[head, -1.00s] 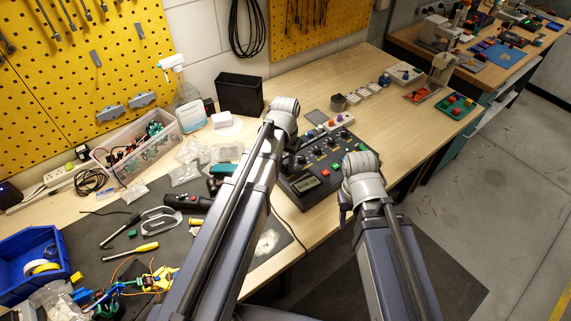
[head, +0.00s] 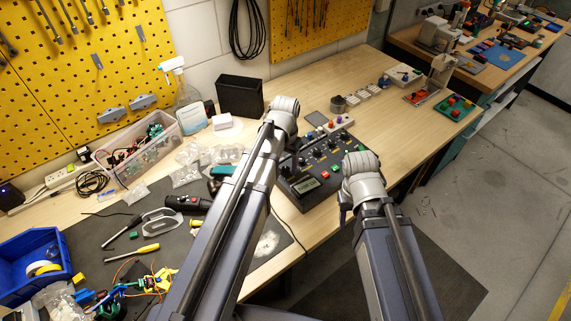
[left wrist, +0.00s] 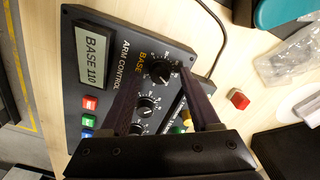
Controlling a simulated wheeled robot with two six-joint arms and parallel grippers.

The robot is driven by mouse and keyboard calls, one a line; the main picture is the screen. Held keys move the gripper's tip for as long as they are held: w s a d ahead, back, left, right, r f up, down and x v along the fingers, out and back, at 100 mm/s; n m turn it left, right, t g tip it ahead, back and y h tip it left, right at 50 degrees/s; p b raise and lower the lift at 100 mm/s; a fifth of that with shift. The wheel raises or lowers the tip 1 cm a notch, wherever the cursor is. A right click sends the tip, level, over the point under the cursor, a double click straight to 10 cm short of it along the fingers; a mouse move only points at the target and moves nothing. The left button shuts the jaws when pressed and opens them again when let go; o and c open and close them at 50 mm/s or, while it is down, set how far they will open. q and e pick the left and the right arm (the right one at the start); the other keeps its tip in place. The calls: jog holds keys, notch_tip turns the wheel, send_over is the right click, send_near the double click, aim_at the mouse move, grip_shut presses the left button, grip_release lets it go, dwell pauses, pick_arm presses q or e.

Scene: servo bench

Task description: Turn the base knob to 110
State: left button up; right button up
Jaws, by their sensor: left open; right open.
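The black control box (left wrist: 185,30) lies on the bench in the left wrist view, and its display (left wrist: 92,55) reads BASE 110. The black base knob (left wrist: 158,72) is beside the yellow word BASE. My left gripper (left wrist: 160,68) is open, with one finger on each side of the base knob; I cannot tell whether they touch it. In the head view the control box (head: 312,188) is partly hidden by my arms, and the left fingers are hidden behind the wrist. My right gripper (head: 343,208) is at the box's right front edge, apart from the knobs.
More knobs (left wrist: 146,106) sit in a row below the base knob, near coloured buttons (left wrist: 90,103). A red block (left wrist: 238,99) and plastic bags (left wrist: 285,65) lie beside the box. A black bin (head: 240,94) stands behind.

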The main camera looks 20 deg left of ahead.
aim_at(285, 169)
pick_arm(q)
notch_tip(285, 169, up, 7)
jog(key=p, duration=0.6)
jog(key=shift+f, duration=0.1)
jog(key=shift+m+y, duration=0.6)
jog(key=shift+m, duration=0.1)
jog(key=s+d+f+b, duration=0.2)
jog(key=s+d, duration=0.1)
jog(key=s, duration=0.2)
jog(key=s+d+f+b, duration=0.1)
jog(key=s+d, duration=0.3)
jog(key=s+d+f+b, duration=0.2)
jog(key=s+d, duration=0.1)
jog(key=s, duration=0.2)
jog(key=shift+s+d+f+b, duration=0.2)
jog(key=shift+s+f+b, duration=0.1)
jog(key=shift+s, duration=0.05)
dwell(1.5)
